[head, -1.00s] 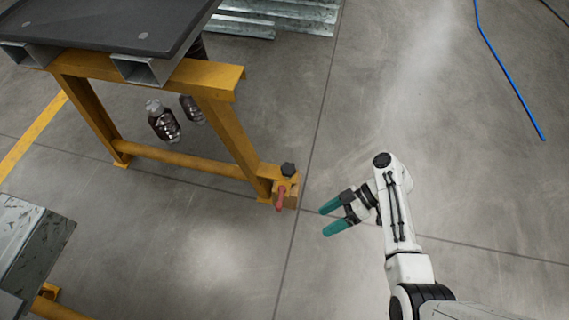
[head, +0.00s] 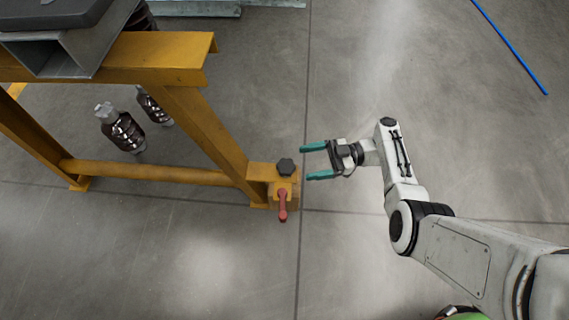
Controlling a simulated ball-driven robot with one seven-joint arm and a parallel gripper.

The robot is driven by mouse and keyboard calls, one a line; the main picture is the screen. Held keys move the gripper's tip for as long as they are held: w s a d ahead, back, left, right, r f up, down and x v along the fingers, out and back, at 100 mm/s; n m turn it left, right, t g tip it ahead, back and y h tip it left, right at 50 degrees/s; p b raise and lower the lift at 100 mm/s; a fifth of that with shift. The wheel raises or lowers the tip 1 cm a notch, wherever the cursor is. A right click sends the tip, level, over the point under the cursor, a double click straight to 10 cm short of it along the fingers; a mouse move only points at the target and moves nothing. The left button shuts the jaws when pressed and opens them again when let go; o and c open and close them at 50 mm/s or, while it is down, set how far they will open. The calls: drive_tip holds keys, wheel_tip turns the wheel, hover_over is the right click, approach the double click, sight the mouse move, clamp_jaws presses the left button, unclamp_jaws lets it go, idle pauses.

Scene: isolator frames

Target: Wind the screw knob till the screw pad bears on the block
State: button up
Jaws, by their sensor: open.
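A dark knob (head: 286,166) sits on top of a small yellow block-like bracket (head: 284,188) at the foot of the yellow frame's right leg. I take it for the screw knob. A red lever handle (head: 283,206) hangs on the bracket's near side. The screw pad and the block it bears on cannot be made out. My gripper (head: 311,160) is open and empty, with two teal fingers pointing left. In the picture it is just right of the knob, apart from it. Its height relative to the knob is hard to tell.
The yellow frame (head: 165,72) stands at left, with a low crossbar and a grey beam on top. Dark ribbed insulators (head: 124,132) show behind it. Metal profiles lie at the top. A blue hose (head: 510,46) lies far right. The floor around my arm is clear.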

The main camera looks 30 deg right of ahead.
sight(285, 166)
drive_tip(key=x, duration=0.7)
drive_tip(key=shift+w+a, duration=0.1)
drive_tip(key=shift+a, duration=0.3)
drive_tip(key=c, duration=1)
drive_tip(key=shift+o, duration=0.2)
drive_tip(key=shift+t, duration=0.3)
